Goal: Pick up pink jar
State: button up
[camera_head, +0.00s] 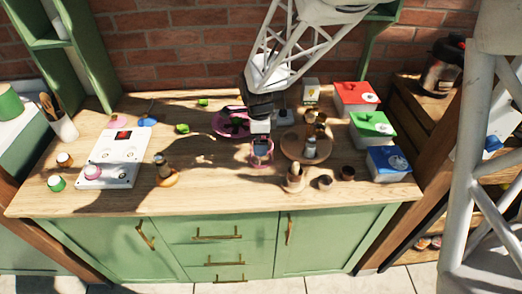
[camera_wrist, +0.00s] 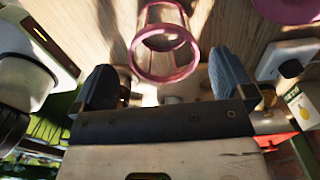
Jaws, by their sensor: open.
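A clear jar with pink rims (camera_head: 262,152) stands on the wooden table, front centre, just below my gripper (camera_head: 261,127). In the wrist view the pink jar (camera_wrist: 166,42) lies beyond the two fingertips, roughly centred between them. My gripper (camera_wrist: 162,80) is open, with its dark fingers spread and nothing held. The jar appears apart from both fingers; its exact distance from them cannot be told. A smaller jar with a pink top (camera_head: 92,172) sits on a white scale (camera_head: 108,182) at the left.
A pink plate (camera_head: 219,128) lies behind the jar, to the left. A round wooden tray (camera_head: 294,152) with small jars is close on the right. Red (camera_head: 352,102), green (camera_head: 368,133) and blue (camera_head: 385,168) lidded boxes stand further right. The table's front left-centre (camera_head: 215,185) is clear.

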jog(key=shift+f, duration=0.65)
jog(key=shift+f, duration=0.1)
jog(key=shift+w+f, duration=0.15)
jog(key=shift+f, duration=2.35)
jog(key=shift+c, duration=0.3)
jog(key=c, duration=1)
